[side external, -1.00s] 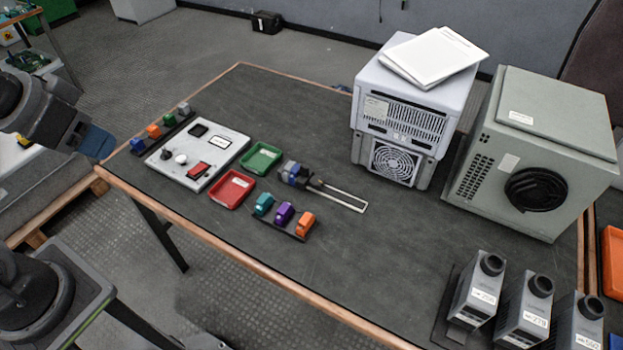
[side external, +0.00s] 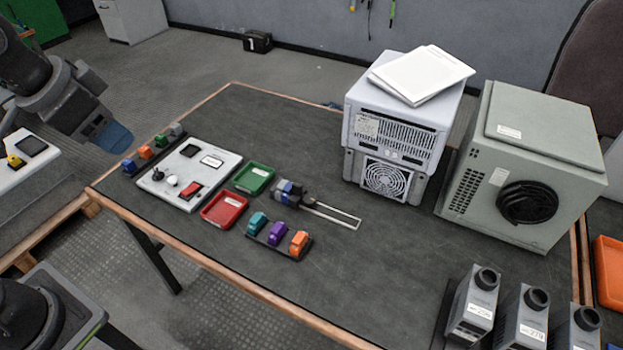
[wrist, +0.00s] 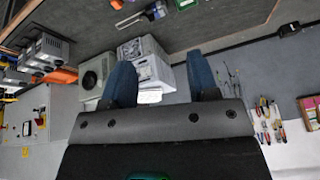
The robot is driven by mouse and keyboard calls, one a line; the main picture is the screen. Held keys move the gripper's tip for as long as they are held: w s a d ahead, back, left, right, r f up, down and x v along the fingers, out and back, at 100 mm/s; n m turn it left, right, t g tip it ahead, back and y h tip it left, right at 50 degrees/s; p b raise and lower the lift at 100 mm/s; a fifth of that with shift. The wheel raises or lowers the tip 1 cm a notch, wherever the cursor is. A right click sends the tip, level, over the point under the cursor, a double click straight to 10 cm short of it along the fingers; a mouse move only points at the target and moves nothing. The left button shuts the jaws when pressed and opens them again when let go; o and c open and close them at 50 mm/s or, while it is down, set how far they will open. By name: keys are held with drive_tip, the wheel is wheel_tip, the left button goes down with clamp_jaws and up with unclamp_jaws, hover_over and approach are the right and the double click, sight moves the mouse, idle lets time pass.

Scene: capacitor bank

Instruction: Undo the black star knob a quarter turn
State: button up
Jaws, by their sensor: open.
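The black star knob (side external: 158,174) is a small dark shape on the left part of a white panel (side external: 212,181), which lies on the table. A white round knob (side external: 172,181) and a red switch (side external: 190,191) are beside it. The star knob's exact turn is too small to read. My gripper (side external: 113,138) is at the upper left in the side view, beyond the panel's left end and apart from it. In the wrist view my gripper (wrist: 161,82) has its two blue fingers spread with nothing between them. I cannot make out the star knob in that view.
Small coloured blocks (side external: 145,152) stand in a row near the panel's left end. A red tray (side external: 224,209), a green tray (side external: 254,179) and another block row (side external: 278,236) are right of it. A white machine (side external: 390,140) and a green-grey cabinet (side external: 535,165) stand farther right.

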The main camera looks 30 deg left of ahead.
drive_tip(key=w+d+m+g, duration=0.1)
drive_tip(key=w+d+m, duration=0.15)
drive_tip(key=w, duration=0.45)
drive_tip(key=w+d+m+g, duration=0.1)
drive_tip(key=w+m, duration=0.3)
drive_tip(key=w, duration=0.3)
drive_tip(key=m+g, duration=0.3)
drive_tip(key=m, duration=1.1)
hover_over(312, 201)
wheel_tip(312, 201, down, 29)
drive_tip(key=shift+d+f, duration=0.1)
drive_tip(key=shift+f, duration=4.45)
drive_tip(key=shift+c, duration=0.4)
drive_tip(key=c, duration=0.7)
